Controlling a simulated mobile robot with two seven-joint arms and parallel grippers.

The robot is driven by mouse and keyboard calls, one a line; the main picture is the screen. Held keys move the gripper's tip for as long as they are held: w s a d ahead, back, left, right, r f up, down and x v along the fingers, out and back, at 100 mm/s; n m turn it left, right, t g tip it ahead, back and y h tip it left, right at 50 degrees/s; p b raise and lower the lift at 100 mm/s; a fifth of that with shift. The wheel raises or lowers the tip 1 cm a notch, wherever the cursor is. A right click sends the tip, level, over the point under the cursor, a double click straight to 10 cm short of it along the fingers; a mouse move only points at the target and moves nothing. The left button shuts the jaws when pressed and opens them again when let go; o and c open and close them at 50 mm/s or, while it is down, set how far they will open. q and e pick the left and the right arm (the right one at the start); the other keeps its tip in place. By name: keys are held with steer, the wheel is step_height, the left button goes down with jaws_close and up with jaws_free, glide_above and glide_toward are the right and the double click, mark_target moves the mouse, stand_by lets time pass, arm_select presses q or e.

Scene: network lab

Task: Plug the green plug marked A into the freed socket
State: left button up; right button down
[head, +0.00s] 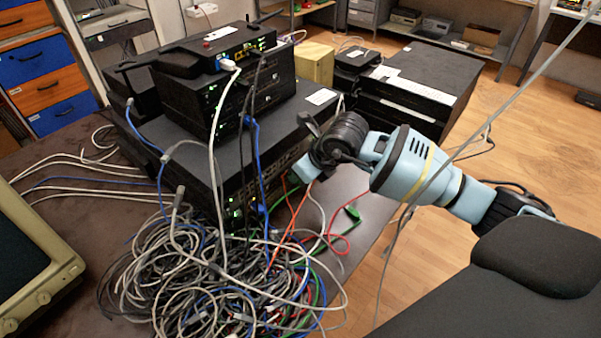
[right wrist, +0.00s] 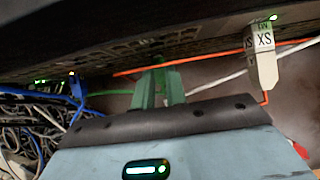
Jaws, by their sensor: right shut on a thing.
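My right gripper (head: 306,168) reaches in from the right to the front face of the lower black rack unit. In the right wrist view its fingers (right wrist: 159,90) are shut on a green plug (right wrist: 159,78), mostly hidden between them, close to the port panel (right wrist: 120,48). A green cable (right wrist: 110,92) runs left from behind the fingers. I cannot read a letter on the plug, and the socket in front of it is not clear. Another green piece (head: 352,212) lies on the table right of the cables. My left gripper is not in view.
A white plug marked XS (right wrist: 264,62) with an orange cable sits at the panel, right of my fingers. Blue cables (right wrist: 78,90) hang at left. A large cable tangle (head: 220,275) covers the table front. Black devices (head: 222,85) are stacked behind.

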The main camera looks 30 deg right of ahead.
steer(key=shift+w, duration=0.1)
steer(key=c, duration=1.3)
jaws_free()
steer(key=shift+c, duration=0.2)
steer(key=shift+r, duration=0.1)
steer(key=shift+r, duration=0.3)
steer(key=v, duration=0.7)
steer(key=shift+s+f, duration=0.1)
steer(key=shift+s, duration=0.1)
